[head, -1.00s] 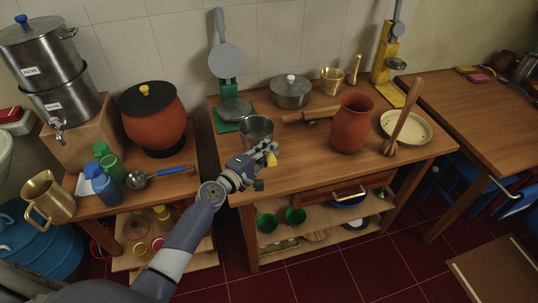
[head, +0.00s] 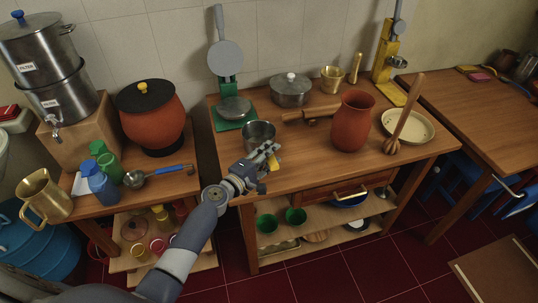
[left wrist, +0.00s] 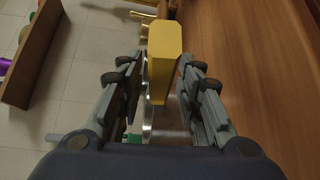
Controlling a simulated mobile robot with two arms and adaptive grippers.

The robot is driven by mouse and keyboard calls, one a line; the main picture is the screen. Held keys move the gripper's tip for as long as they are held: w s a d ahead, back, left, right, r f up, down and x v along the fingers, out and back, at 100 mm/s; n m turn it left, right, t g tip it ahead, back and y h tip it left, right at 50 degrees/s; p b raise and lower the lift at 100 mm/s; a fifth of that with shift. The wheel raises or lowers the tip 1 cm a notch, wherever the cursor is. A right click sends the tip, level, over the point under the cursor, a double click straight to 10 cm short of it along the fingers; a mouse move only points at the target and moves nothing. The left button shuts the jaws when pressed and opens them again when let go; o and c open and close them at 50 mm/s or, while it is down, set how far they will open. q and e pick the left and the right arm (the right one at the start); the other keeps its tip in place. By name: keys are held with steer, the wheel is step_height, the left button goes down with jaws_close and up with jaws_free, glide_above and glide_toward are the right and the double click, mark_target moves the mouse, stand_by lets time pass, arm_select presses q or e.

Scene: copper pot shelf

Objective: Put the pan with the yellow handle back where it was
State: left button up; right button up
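The pan is a small metal pan (head: 258,134) with a yellow handle (head: 274,164), at the front left of the middle wooden table (head: 310,150). I cannot tell if its base touches the tabletop. My left gripper (head: 268,155) is at the handle, over the table's front left edge. The pan's body is mostly hidden there. My right gripper is not in view.
Behind the pan stands a green press (head: 236,118). A lidded pot (head: 290,90), a rolling pin (head: 308,115) and a clay jug (head: 352,122) stand to the right. A lower shelf (head: 325,230) holds green cups. A side table with a ladle (head: 150,175) is at left.

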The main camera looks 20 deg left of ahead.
arm_select(q)
steer(key=shift+r, duration=0.1)
steer(key=shift+r, duration=0.15)
steer(key=v, duration=1.1)
steer(key=shift+s+b, duration=0.15)
steer(key=shift+b, duration=0.15)
steer(key=shift+s+a, duration=0.15)
steer(key=shift+s, duration=0.2)
